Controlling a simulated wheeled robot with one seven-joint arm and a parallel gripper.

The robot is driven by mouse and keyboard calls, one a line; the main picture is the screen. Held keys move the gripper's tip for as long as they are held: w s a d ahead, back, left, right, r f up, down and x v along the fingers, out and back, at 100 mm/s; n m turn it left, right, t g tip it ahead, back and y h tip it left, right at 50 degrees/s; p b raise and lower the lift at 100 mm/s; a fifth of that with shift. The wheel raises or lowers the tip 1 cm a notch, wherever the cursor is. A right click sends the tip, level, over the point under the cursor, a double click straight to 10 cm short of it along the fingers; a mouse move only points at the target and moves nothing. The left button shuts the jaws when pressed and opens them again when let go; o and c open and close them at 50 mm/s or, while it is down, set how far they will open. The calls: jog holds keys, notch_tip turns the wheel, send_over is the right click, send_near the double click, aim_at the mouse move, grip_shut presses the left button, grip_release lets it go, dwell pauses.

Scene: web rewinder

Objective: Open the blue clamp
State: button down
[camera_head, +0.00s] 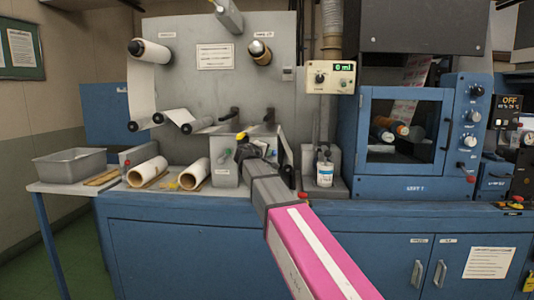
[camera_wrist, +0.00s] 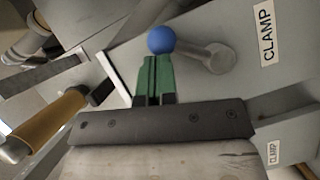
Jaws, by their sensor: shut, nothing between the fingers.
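In the wrist view the clamp's blue ball knob (camera_wrist: 160,40) sits on the end of a short grey metal lever (camera_wrist: 212,57). The lever runs right to a grey plate with a "CLAMP" label (camera_wrist: 266,33). My gripper (camera_wrist: 154,62) has green fingers, closed together and empty. Their tips are right at the near side of the blue knob; I cannot tell whether they touch it. In the head view my gripper (camera_head: 246,148) is at the grey clamp box (camera_head: 226,176); my arm hides much of that area and the blue knob is not clear there.
A second "CLAMP" label (camera_wrist: 273,152) is at the lower right in the wrist view, and a brown roll (camera_wrist: 50,124) is at the left. In the head view, cardboard cores (camera_head: 147,171) lie left of the box. A white bottle (camera_head: 324,172) stands on the right.

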jog(key=v, duration=1)
jog(key=shift+s+a, duration=0.25)
jog(key=shift+s, duration=0.05)
